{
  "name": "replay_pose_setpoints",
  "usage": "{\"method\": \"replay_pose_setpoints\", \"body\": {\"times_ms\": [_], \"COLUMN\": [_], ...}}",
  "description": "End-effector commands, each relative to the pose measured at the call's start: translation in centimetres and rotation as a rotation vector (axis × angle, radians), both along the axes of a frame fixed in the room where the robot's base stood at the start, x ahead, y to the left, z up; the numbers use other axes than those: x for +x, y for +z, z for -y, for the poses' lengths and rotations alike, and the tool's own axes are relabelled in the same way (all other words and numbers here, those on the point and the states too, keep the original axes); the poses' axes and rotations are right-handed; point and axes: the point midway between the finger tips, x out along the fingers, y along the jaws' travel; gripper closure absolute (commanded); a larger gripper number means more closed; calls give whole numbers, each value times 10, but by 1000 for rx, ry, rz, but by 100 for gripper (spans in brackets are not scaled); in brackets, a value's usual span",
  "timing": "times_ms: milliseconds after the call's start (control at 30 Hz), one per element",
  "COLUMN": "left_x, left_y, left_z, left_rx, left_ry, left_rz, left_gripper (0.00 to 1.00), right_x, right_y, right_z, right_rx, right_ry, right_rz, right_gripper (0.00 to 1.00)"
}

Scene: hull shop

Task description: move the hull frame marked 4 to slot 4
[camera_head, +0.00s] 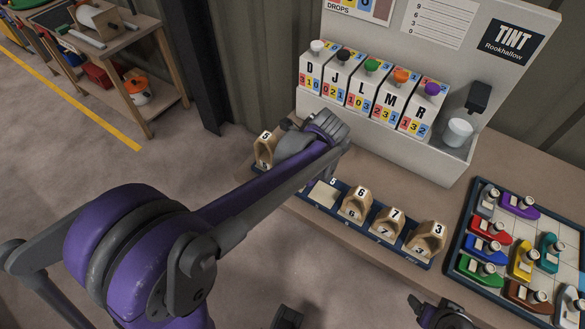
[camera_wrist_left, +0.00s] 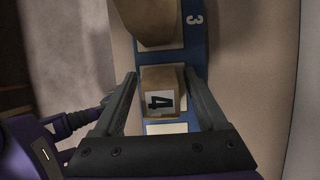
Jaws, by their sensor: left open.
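The hull frame marked 4 (camera_wrist_left: 160,84) is a tan block with a white number label, standing on the blue slot tray in the left wrist view. My left gripper (camera_wrist_left: 160,76) is open, with one finger on each side of it and gaps between. In the head view my left arm hides this frame and the fingertips. The slot tray (camera_head: 429,265) there holds frames marked 6 (camera_head: 356,205), 7 (camera_head: 391,225) and 3 (camera_head: 425,240). A bare slot (camera_head: 323,193) has a 5 behind it. I cannot make out slot 4. My right gripper (camera_head: 438,312) is partly in view at the bottom edge; its jaw state is unclear.
A frame marked 5 (camera_head: 264,150) stands left of my left wrist. Behind the tray is a tint dispenser (camera_head: 424,150) with several lettered boxes and a white cup (camera_head: 458,133). A dark-rimmed tray (camera_head: 453,240) of colored boats is at the right. Bench between is clear.

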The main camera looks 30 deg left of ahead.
Motion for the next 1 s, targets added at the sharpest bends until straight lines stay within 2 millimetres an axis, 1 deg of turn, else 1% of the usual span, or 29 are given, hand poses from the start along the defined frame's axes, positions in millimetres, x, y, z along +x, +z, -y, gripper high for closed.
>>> {"method": "replay_pose_setpoints", "body": {"times_ms": [167, 400, 500, 600, 733, 800, 867, 967, 1000], "left_x": [-1, -2, -3, -3, -7, -15, -29, -60, -75], "left_y": [27, 76, 91, 103, 109, 108, 103, 89, 81], "left_z": [11, 31, 38, 42, 45, 45, 45, 46, 48], "left_rx": [0, -1, -1, -1, -7, -29, -68, -170, -222], "left_ry": [-2, -2, -2, -2, 17, 76, 172, 418, 536], "left_rz": [0, 0, -1, 0, 12, 51, 110, 250, 308], "left_gripper": [25, 25, 25, 25, 25, 25, 25, 25, 25], "right_x": [1, 2, 2, 2, 2, 2, 2, 2, 2], "right_y": [4, 10, 11, 12, 13, 13, 13, 13, 13], "right_z": [0, 0, 0, 0, 0, 0, 0, 0, 0], "right_rx": [0, 0, 0, 0, 0, 0, 0, 0, 0], "right_ry": [0, 0, 0, 0, 0, 0, 0, 0, 0], "right_rz": [1, 3, 4, 4, 5, 5, 4, 4, 4], "right_gripper": [25, 25, 25, 25, 25, 25, 25, 25, 25]}}
